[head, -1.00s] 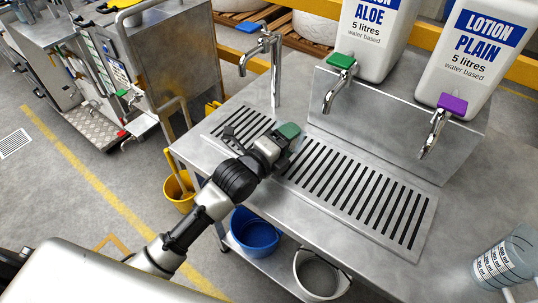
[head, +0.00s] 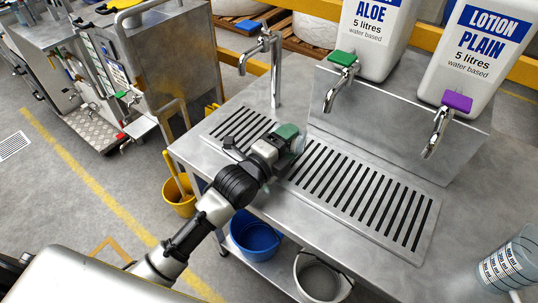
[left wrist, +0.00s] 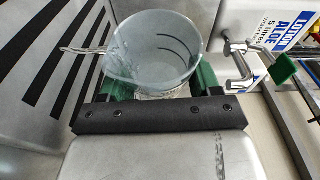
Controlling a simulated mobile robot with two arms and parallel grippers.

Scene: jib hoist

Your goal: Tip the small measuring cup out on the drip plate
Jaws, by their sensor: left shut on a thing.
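The small measuring cup (left wrist: 160,50) is clear, with dark marking lines. In the left wrist view its round mouth faces the camera, and it is tipped over sideways. A thin shiny strand runs from its rim towards the slots; I cannot tell whether it is liquid. My left gripper (head: 290,138), with green fingers, is shut on the cup, whose edge shows faintly in the head view (head: 299,146). It holds the cup above the slotted drip plate (head: 428,225), left of its middle. The cup's contents are unclear. My right gripper is not in view.
A curved tap (head: 276,70) stands behind the gripper. Two lotion containers with a green-handled tap (head: 342,60) and a purple-handled tap (head: 455,103) stand at the back. Buckets (head: 256,235) are below.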

